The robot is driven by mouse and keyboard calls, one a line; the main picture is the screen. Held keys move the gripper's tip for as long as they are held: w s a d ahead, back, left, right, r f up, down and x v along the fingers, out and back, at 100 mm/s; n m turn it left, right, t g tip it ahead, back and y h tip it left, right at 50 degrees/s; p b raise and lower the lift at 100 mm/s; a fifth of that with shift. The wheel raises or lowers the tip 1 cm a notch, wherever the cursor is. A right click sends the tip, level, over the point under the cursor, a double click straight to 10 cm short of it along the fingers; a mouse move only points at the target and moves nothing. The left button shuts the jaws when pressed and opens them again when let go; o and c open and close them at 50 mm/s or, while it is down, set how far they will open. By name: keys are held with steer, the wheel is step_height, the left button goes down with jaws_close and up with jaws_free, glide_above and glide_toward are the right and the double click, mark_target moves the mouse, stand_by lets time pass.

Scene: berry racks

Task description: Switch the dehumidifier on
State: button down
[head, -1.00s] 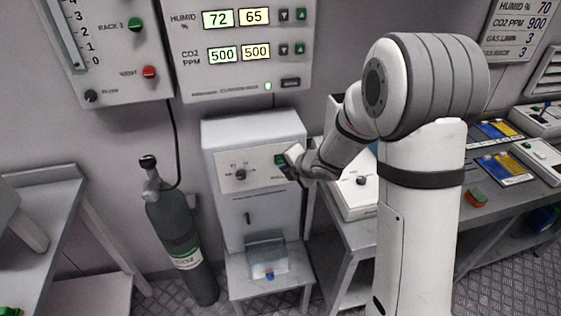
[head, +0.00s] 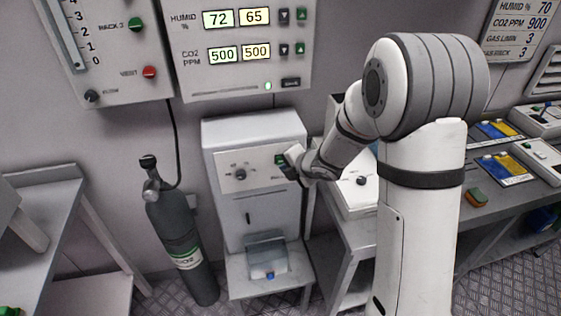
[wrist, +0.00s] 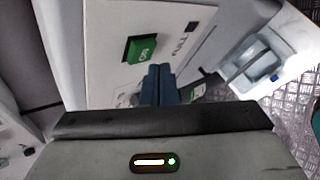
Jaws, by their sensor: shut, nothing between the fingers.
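The dehumidifier (head: 252,133) is a white cabinet standing against the wall on a small grey stand. Its front panel has a dark knob (head: 240,174) at the left and a green button (head: 280,159) at the right. In the wrist view the green button (wrist: 141,48) carries white lettering and stands out from the panel. My gripper (head: 290,162) is at the panel's right side, close to the button. In the wrist view its shut, empty fingers (wrist: 159,85) lie just beside and below the button. I cannot tell whether they touch the panel.
A clear water container (head: 267,262) sits low on the stand. A dark gas cylinder (head: 178,235) stands to the left. A control box (head: 245,45) with lit displays hangs above. A bench with a white device (head: 358,190) is close on the right.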

steer(key=shift+w+a, duration=0.1)
steer(key=shift+w, duration=0.3)
steer(key=shift+w+a, duration=0.15)
steer(key=shift+w, duration=0.3)
stand_by(0.6)
steer(key=shift+s, duration=0.1)
stand_by(0.4)
steer(key=shift+s+d+b, duration=0.25)
steer(key=shift+s+b, duration=0.05)
steer(key=shift+s, duration=0.45)
steer(key=s+b, duration=0.1)
steer(key=s, duration=0.1)
steer(key=s+d+b, duration=0.1)
steer(key=s, duration=0.1)
steer(key=shift+s+d, duration=0.2)
steer(key=shift+s, duration=0.2)
